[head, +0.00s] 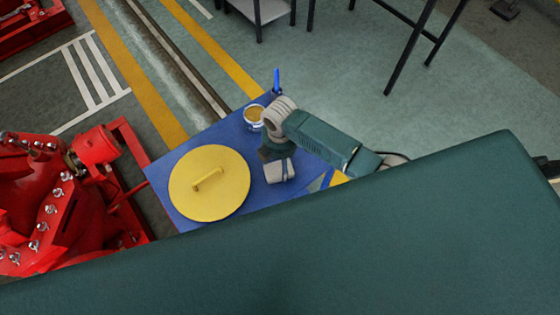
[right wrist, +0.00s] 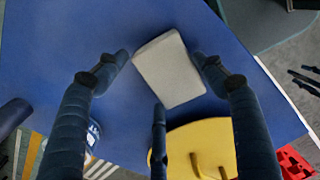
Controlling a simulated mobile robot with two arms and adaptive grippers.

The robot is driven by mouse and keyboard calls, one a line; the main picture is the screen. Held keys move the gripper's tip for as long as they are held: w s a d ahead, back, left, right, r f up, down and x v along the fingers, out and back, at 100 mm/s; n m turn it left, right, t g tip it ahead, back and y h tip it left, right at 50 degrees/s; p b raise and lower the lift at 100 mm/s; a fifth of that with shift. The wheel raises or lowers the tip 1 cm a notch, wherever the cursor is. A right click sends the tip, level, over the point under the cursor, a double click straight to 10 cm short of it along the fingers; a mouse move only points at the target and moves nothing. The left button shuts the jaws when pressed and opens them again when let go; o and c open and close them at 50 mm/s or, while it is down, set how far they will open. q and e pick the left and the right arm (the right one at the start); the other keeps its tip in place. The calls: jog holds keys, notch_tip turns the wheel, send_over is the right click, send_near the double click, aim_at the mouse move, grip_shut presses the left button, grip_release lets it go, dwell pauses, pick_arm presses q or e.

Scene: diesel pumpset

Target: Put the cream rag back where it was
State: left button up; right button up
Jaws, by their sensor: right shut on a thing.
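The cream rag (head: 280,171) is a pale folded block at the right part of the blue tabletop (head: 172,176). My right gripper (head: 276,152) is over it from above. In the right wrist view, the rag (right wrist: 168,70) lies between the dark fingers of my right gripper (right wrist: 160,72), which are shut on it. Blue tabletop shows all around the rag there; I cannot tell whether the rag touches the top or hangs just above it. My left gripper is not in view.
A round yellow lid with a handle (head: 210,198) lies left of the rag. An open tin (head: 254,116) and an upright blue object (head: 277,82) stand at the table's far end. Red machinery (head: 60,200) stands beyond the table's left edge.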

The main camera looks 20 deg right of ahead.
aim_at(280, 165)
jog(key=o, duration=1.1)
jog(key=shift+c, duration=0.2)
notch_tip(280, 165, up, 12)
jog(key=shift+b, duration=0.4)
